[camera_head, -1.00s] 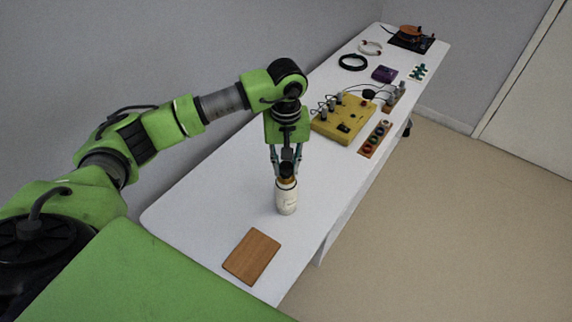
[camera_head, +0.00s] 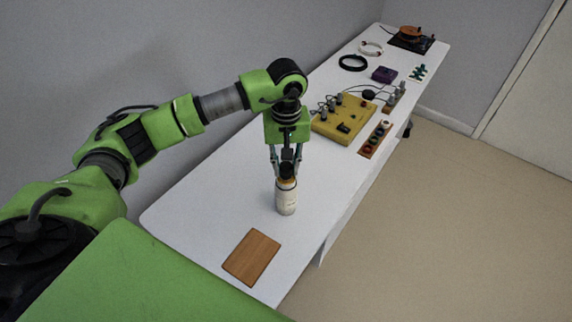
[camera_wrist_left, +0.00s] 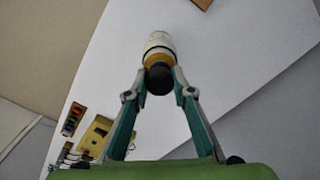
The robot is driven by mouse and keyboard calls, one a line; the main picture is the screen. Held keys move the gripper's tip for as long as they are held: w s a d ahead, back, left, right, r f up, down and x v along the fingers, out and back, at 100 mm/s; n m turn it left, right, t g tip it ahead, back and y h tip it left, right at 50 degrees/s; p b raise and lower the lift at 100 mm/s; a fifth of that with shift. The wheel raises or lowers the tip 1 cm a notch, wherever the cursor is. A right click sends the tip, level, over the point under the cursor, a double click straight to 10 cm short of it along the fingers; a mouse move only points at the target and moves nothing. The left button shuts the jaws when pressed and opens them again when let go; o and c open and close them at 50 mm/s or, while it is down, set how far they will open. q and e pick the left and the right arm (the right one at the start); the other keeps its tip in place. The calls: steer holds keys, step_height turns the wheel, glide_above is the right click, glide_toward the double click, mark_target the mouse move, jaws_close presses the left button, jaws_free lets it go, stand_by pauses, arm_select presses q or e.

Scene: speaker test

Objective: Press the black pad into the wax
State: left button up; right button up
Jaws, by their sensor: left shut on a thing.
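A small white bottle (camera_head: 286,201) with an amber collar and a dark top stands upright on the white table, below my left gripper (camera_head: 286,172). In the left wrist view, the round black top (camera_wrist_left: 158,80) sits between the fingertips, with the amber collar (camera_wrist_left: 157,60) and the white bottle (camera_wrist_left: 158,41) beyond it. My left gripper (camera_wrist_left: 158,71) is shut on this black top. I cannot tell whether the black top is the pad. No wax can be made out. My right gripper is not in view.
A brown wooden board (camera_head: 251,256) lies on the near end of the table (camera_head: 215,210). Further back are a yellow box (camera_head: 341,119) with knobs, a strip with colored buttons (camera_head: 375,139), a purple box (camera_head: 384,75), cable coils and a turntable (camera_head: 411,38). Bare table surrounds the bottle.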

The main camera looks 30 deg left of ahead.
mark_target(286, 165)
arm_select(q)
steer(key=shift+r+p, duration=0.4)
steer(key=shift+r, duration=0.45)
steer(key=shift+r+p, duration=1.1)
steer(key=shift+r, duration=1.55)
